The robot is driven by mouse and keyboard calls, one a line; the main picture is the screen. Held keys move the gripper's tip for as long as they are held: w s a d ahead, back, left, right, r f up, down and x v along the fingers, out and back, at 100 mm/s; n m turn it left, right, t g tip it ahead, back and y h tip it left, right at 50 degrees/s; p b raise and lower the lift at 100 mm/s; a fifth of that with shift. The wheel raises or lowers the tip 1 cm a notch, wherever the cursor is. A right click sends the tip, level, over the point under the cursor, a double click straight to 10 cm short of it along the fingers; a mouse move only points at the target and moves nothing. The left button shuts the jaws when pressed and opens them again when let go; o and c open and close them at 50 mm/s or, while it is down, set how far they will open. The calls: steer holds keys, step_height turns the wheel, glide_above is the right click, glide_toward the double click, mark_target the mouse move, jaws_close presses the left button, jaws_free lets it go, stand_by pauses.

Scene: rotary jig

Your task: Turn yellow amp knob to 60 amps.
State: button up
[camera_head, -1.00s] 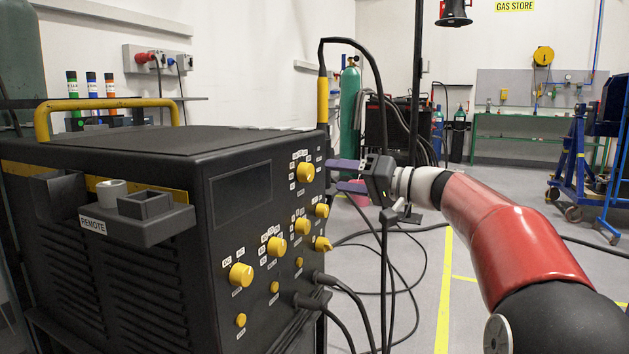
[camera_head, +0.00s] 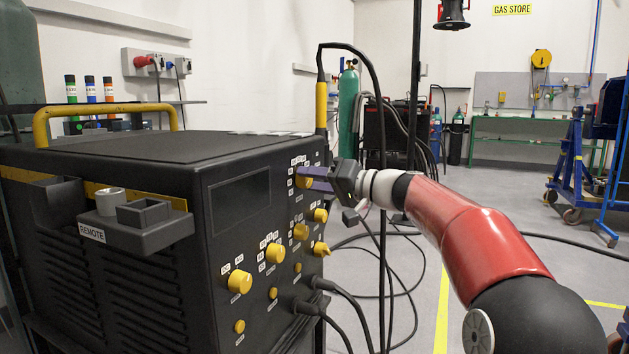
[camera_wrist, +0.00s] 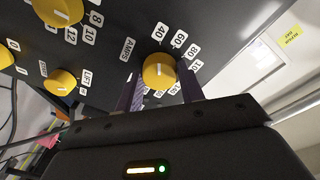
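The yellow amp knob (camera_wrist: 158,72) is on the front panel of the black welding machine, beside an "AMPS" label and a ring of number tags. In the wrist view its white pointer line is roughly upright in the picture; which number it marks is hard to read. In the head view the knob (camera_head: 304,182) is at the panel's upper right, partly hidden by my gripper. My gripper (camera_head: 312,179) is at the knob, and in the wrist view its two purple fingers (camera_wrist: 160,92) stand on either side of it. They look open, with small gaps beside the knob.
Other yellow knobs are close by: one marked "LIFT" (camera_wrist: 60,82), a larger one (camera_wrist: 58,10), and more lower on the panel (camera_head: 240,281). Cables (camera_head: 340,290) come out of the lower panel.

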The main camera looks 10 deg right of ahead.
steer(key=shift+c, duration=1.2)
steer(key=shift+r+m+g+p, duration=0.1)
steer(key=shift+m+g+p, duration=0.2)
steer(key=shift+m+p, duration=1.55)
steer(key=shift+m+b, duration=0.7)
steer(key=shift+m, duration=0.25)
steer(key=o, duration=1)
steer(key=shift+c, duration=0.2)
